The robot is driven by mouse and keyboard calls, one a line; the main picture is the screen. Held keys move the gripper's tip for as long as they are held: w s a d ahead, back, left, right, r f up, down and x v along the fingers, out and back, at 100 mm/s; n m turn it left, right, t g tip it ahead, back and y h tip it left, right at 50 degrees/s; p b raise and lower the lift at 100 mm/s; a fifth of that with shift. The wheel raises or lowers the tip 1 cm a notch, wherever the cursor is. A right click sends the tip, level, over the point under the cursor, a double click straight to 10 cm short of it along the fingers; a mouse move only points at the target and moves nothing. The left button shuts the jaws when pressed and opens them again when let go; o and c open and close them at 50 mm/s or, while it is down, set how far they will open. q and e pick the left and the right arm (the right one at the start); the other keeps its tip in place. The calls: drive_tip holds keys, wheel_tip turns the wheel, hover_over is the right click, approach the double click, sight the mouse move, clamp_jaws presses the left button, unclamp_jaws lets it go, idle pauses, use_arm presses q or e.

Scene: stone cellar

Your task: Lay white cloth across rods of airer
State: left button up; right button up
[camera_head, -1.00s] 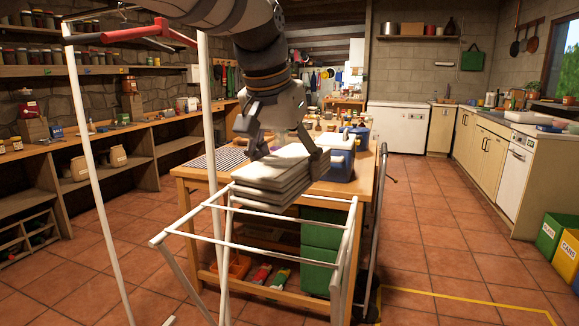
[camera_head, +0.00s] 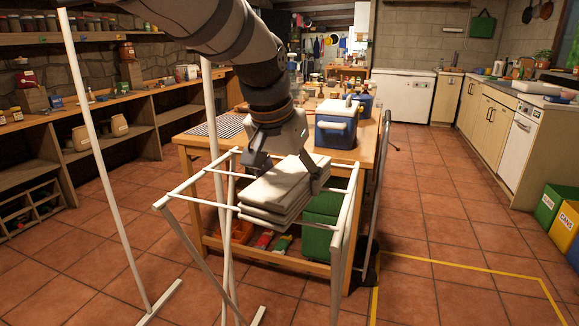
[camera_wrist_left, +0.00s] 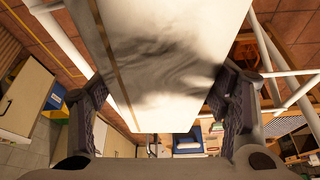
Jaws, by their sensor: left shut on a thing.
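The white cloth (camera_head: 287,185) is a thick folded stack. My left gripper (camera_head: 288,166) is shut on it, with one finger at each side. The wrist view also shows the cloth (camera_wrist_left: 165,60) between the two fingers (camera_wrist_left: 160,108), with a dark shadow on it. The airer (camera_head: 190,184) is a white frame with thin rods. The cloth is over the airer's top, just above its near rod (camera_head: 282,222); I cannot tell whether it touches the rods. The gripper hides part of the far rods. My right gripper is not in view.
A wooden table (camera_head: 362,160) stands behind the airer, with a blue cool box (camera_head: 335,137) on top and a green crate (camera_head: 320,240) below. Tall white poles (camera_head: 100,160) rise at the left. Tiled floor (camera_head: 430,220) is open on the right.

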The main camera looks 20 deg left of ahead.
use_arm(q)
drive_tip(key=o, duration=1.5)
drive_tip(key=shift+o, duration=0.7)
drive_tip(key=shift+r, duration=4.5)
